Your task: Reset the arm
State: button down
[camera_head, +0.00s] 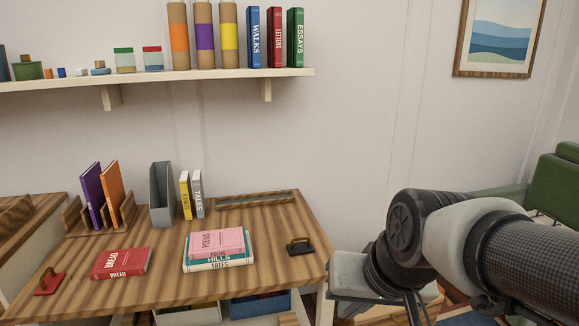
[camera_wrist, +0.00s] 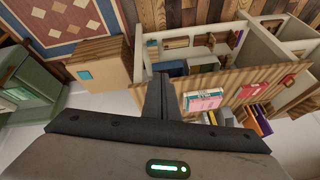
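My arm reaches in from the right edge of the head view, to the right of the wooden desk (camera_head: 165,262). Its wrist end hangs beyond the desk's right edge, apart from the desk things. In the wrist view my gripper (camera_wrist: 161,78) shows its two dark fingers together in the middle, with nothing seen between them. That view looks over the desk (camera_wrist: 215,80) and the floor.
On the desk are a red book (camera_head: 120,262), a stack with a pink book (camera_head: 218,243) on top, a grey file holder (camera_head: 161,195), upright books and a dark stamp-like object (camera_head: 299,246). A shelf (camera_head: 200,76) runs above. A green chair (camera_head: 558,185) stands right.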

jog(key=s+d+r+h, duration=0.2)
jog(key=s+d+r, duration=0.1)
jog(key=s+d, duration=0.15)
notch_tip(320, 180, up, 20)
jog(key=p, duration=2)
jog(key=shift+s+f+n, duration=0.2)
jog(key=shift+s+n, duration=0.1)
jog(key=shift+s, duration=0.05)
